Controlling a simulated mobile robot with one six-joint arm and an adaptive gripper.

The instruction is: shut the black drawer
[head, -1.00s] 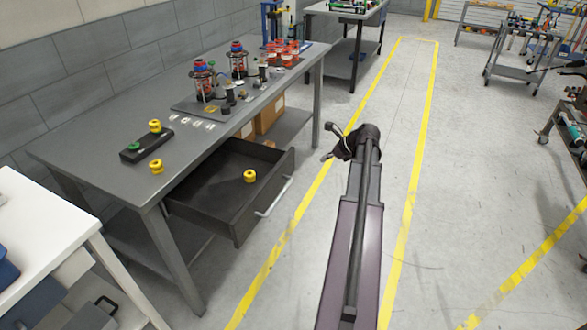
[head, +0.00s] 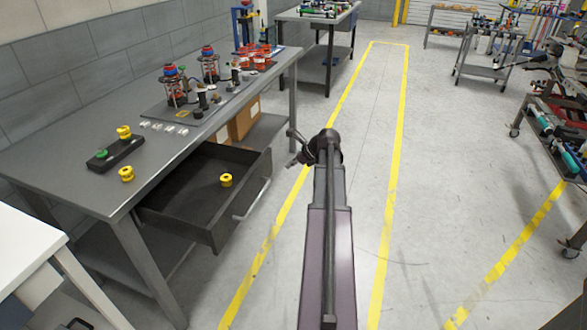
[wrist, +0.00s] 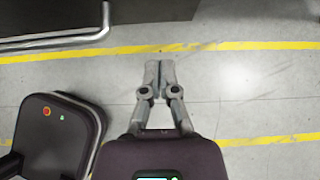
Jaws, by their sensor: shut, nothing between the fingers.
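The black drawer (head: 216,236) is pulled out from under the grey workbench, with a silver handle (head: 252,199) on its front. A yellow knob-like part (head: 226,180) lies inside it. My gripper (head: 293,160) is in front of the drawer, to the right of its handle, apart from it and over the floor. In the wrist view my gripper (wrist: 160,66) is shut with its fingertips together and nothing between them. The drawer front and its handle (wrist: 55,41) show at the upper left of the wrist view, apart from the fingers.
The workbench (head: 70,177) carries a black block (head: 116,154) with coloured knobs, a loose yellow part (head: 127,174) and fixtures. A white table (head: 25,245) stands at lower left. The floor between the yellow lines is clear. Tool carts (head: 560,110) stand at right.

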